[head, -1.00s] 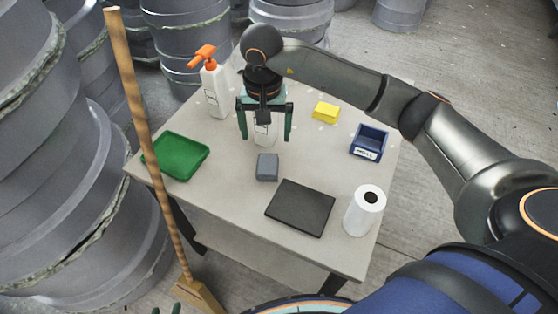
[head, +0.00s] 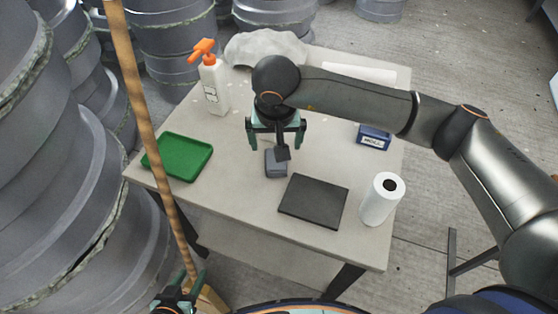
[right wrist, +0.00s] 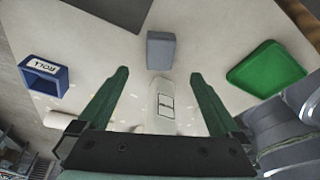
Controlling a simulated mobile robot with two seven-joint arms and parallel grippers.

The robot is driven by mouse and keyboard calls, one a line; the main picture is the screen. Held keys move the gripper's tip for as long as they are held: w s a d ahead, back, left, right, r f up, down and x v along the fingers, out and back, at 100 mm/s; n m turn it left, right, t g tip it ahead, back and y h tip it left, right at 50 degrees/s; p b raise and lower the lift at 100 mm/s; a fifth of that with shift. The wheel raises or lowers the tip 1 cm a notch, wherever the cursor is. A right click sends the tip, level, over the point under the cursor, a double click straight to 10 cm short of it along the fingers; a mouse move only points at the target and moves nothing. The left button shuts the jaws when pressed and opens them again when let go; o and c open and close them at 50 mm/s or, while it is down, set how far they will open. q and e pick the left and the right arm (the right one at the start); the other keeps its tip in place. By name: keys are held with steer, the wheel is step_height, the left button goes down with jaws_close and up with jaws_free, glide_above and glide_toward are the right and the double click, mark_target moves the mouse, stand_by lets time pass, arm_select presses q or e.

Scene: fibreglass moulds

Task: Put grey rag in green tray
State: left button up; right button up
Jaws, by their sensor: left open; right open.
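The grey rag (head: 275,163), a small folded block, lies near the middle of the table; it also shows in the right wrist view (right wrist: 161,50). The green tray (head: 179,157) is at the table's left edge and looks empty; it also shows in the right wrist view (right wrist: 267,68). My right gripper (head: 276,143) is open, just behind and above the rag, fingers pointing down. In the right wrist view its fingers (right wrist: 160,73) are spread with the rag ahead of them. My left gripper (head: 180,292) is open and empty at the bottom edge, partly cut off.
A white spray bottle (head: 214,88) with an orange head stands at the back left. A black slab (head: 313,201), paper roll (head: 381,199) and blue bin (head: 373,137) are on the right. A white bottle (right wrist: 165,105) shows between the right fingers.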

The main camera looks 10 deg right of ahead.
steer(key=x, duration=1)
steer(key=shift+w+d, duration=0.1)
steer(key=c, duration=1.5)
steer(key=shift+r, duration=0.2)
